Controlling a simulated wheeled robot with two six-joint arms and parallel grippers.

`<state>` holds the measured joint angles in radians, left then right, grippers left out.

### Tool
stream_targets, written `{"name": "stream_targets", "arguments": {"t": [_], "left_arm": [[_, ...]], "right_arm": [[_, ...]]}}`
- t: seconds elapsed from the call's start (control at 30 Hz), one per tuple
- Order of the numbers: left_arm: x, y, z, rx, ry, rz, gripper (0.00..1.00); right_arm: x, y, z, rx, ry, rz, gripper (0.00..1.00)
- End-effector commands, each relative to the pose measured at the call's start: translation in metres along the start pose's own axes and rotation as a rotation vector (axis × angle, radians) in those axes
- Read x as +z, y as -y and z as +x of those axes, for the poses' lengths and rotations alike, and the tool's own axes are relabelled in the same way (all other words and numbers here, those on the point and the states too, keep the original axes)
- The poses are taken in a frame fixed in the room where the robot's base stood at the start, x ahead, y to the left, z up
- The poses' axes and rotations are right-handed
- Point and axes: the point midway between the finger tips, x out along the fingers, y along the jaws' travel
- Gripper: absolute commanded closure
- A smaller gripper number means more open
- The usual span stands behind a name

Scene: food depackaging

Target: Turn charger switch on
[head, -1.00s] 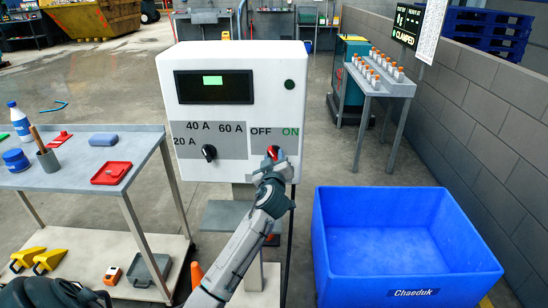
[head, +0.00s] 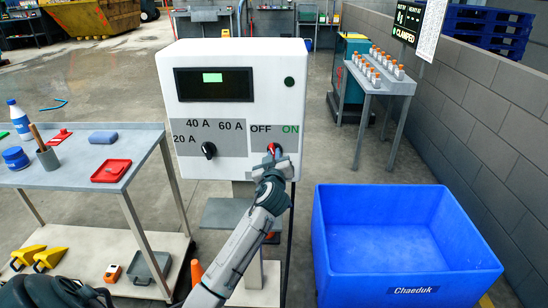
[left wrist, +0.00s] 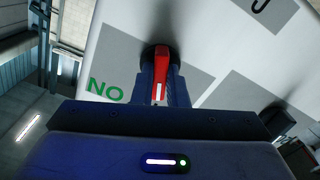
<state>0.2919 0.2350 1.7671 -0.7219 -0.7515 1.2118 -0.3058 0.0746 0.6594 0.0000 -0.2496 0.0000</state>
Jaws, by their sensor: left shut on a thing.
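The white charger box (head: 237,60) stands in the middle of the head view, with a lit green patch on its dark screen. Its red OFF/ON switch (left wrist: 161,72) has a white line on its handle and sits on a dark round base in the left wrist view. In the head view the switch (head: 273,149) is partly hidden by my left gripper (head: 273,156). My left gripper is shut on the red handle, one finger on each side. The green ON label (head: 290,128) is up and right of the switch; the OFF label (head: 261,128) is up and left.
A black current knob (head: 209,150) is left of the switch. A grey cart (head: 75,180) with a red tray (head: 111,171) stands at left. A blue bin (head: 400,270) is at right. A bottle stand (head: 392,87) stands behind it.

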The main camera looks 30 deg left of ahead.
Motion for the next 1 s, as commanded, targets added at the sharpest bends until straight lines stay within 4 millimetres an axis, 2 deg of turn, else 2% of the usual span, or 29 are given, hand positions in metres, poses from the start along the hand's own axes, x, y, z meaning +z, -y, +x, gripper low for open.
{"name": "stream_targets", "arguments": {"t": [0.7,1.0], "left_arm": [[0.000,-0.001,0.000,0.001,0.001,0.641,1.00],[0.000,-0.001,0.000,0.000,0.002,0.832,1.00]], "right_arm": [[-0.001,-0.010,-0.007,0.010,-0.004,-0.005,0.64],[0.002,-0.007,-0.013,0.006,-0.001,-0.003,0.64]]}}
